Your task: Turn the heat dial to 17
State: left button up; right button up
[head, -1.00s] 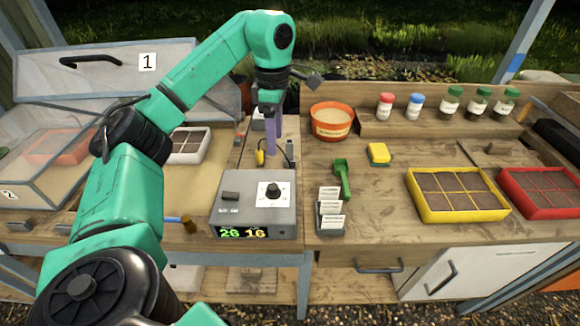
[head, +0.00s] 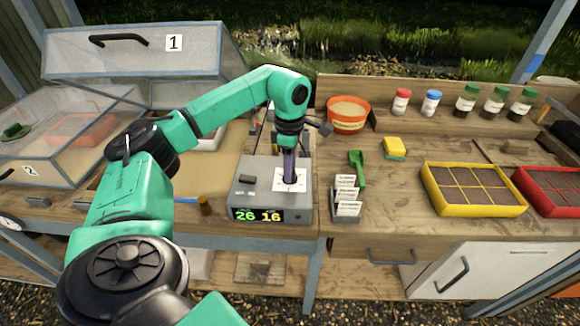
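The heat control box (head: 247,196) is grey and stands near the front edge of the bench. Its display (head: 257,215) reads 26 in green and 16 in yellow. The heat dial is on the white plate (head: 298,184) on top of the box and is mostly hidden by my gripper. My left gripper (head: 289,178) points straight down with its purple fingers at the dial. I cannot tell whether the fingers are closed on the dial or only around it. My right gripper is not in view.
A green scoop (head: 357,168) and a holder of white labels (head: 346,200) stand just right of the box. A terracotta pot (head: 348,116), a yellow sponge (head: 394,147) and a yellow seed tray (head: 472,190) are farther right. A clear-lidded propagator (head: 70,135) is at left.

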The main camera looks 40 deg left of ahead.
pick_arm(q)
grip_shut()
jog(key=shift+n, duration=0.3)
jog(key=n+p, duration=0.1)
jog(key=n, duration=0.2)
jog(key=shift+r, duration=0.15)
jog(key=n+p, duration=0.1)
jog(key=n, duration=0.3)
jog(key=shift+n, duration=0.4)
jog(key=n+p, duration=0.1)
jog(key=n, duration=0.5)
jog(key=shift+p, duration=0.3)
jog(key=n+p, duration=0.1)
jog(key=n, duration=0.5)
jog(key=shift+w, duration=0.1)
jog(key=shift+n, duration=0.4)
